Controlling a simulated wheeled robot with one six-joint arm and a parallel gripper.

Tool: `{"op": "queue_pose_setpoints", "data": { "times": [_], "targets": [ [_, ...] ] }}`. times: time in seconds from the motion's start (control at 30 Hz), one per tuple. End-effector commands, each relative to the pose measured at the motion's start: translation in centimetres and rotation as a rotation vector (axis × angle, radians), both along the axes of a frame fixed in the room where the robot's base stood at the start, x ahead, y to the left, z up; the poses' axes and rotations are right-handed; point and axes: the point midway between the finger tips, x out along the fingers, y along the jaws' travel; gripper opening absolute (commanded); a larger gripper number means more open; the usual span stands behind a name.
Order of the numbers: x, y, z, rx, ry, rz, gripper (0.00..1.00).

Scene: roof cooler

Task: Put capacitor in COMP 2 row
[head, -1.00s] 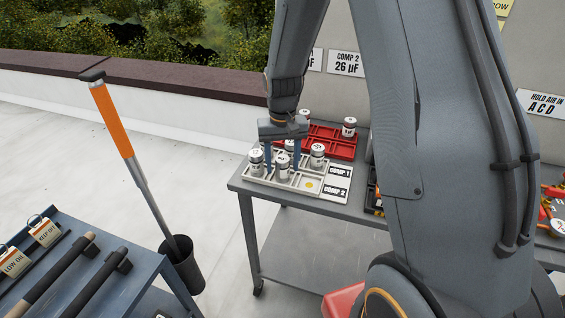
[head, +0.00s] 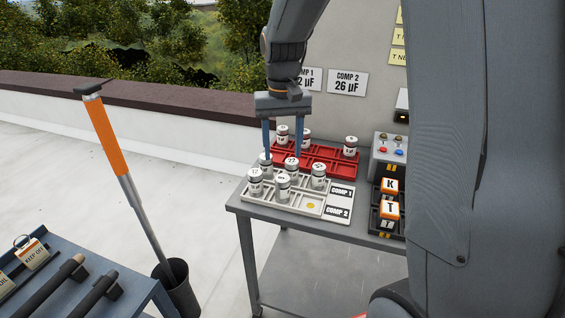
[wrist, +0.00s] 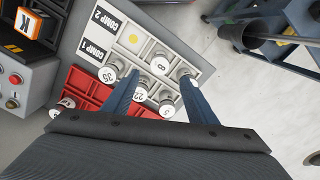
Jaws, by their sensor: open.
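The pale tray (head: 331,202) lies on the grey table, with COMP 1 and COMP 2 labels at its right end. Two white capacitors stand in the COMP 2 row, an outer one (head: 255,182) and a middle one (head: 283,188). The COMP 2 slot by the label is empty, with a yellow dot (head: 310,206). Three capacitors stand in the COMP 1 row, marked 35 (wrist: 108,74), 22 (wrist: 139,93) and 5 (wrist: 168,108) in the wrist view. My gripper (head: 283,154) is open and empty, fingers down, above the tray's COMP 1 side.
A red tray (head: 325,172) with several capacitors stands directly behind the pale tray. Wall signs show COMP 2 26 µF (head: 347,82) and a partly hidden COMP 1 value. A control box (head: 388,150) and lettered orange blocks (head: 390,187) stand right of the trays.

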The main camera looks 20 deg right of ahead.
Motion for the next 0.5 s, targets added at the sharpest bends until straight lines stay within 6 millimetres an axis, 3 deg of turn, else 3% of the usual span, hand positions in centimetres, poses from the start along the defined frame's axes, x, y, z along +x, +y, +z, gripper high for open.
{"op": "queue_pose_setpoints", "data": {
  "times": [0.17,0.5],
  "targets": [
    [-2.2,0.0,-0.3,0.0,-0.01,0.019,0.52],
    [-14.6,0.1,-5.1,-0.004,-0.09,0.133,0.52]
  ]
}}
